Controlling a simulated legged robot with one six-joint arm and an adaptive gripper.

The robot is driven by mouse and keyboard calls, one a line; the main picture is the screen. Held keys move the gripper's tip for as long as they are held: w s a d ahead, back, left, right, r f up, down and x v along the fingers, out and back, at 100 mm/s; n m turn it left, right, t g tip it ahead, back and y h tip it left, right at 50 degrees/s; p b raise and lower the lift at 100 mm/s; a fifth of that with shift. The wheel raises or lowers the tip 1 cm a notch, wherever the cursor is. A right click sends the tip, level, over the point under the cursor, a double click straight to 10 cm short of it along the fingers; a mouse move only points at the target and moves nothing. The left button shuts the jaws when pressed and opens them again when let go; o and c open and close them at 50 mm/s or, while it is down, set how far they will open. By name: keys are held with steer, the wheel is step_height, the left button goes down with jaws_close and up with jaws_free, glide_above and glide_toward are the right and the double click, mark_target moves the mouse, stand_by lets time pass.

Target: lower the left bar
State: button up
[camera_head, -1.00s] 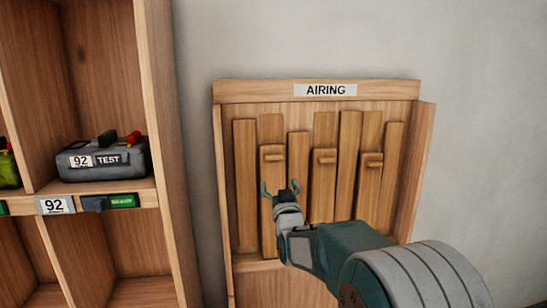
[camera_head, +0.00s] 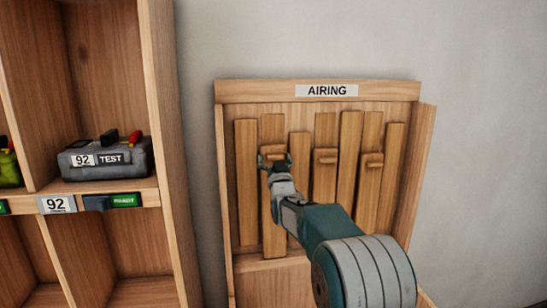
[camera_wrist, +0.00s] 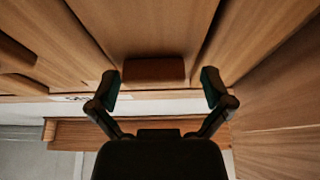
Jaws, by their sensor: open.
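The left bar (camera_head: 273,215) is a vertical wooden slat in the AIRING frame (camera_head: 222,180), with a small wooden handle block near its upper part. My gripper (camera_head: 274,160) is at the height of that handle and hides most of it in the head view. In the wrist view the handle block (camera_wrist: 153,70) lies between the two spread fingertips of my gripper (camera_wrist: 162,88), with a gap on each side. The gripper is open and holds nothing. The middle bar (camera_head: 325,190) and the right bar (camera_head: 371,190) have similar handles.
Plain slats without handles stand between the bars. A wooden shelf (camera_head: 165,130) stands to the left, holding a grey box marked 92 TEST (camera_head: 104,158). Bare wall (camera_head: 480,150) lies to the right of the frame.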

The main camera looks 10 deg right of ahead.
steer(key=shift+w+d+r, duration=0.15)
steer(key=shift+w+d, duration=0.1)
steer(key=shift+d, duration=0.1)
steer(key=shift+s+a+r, duration=0.1)
steer(key=shift+s+a, duration=0.05)
steer(key=c, duration=1.2)
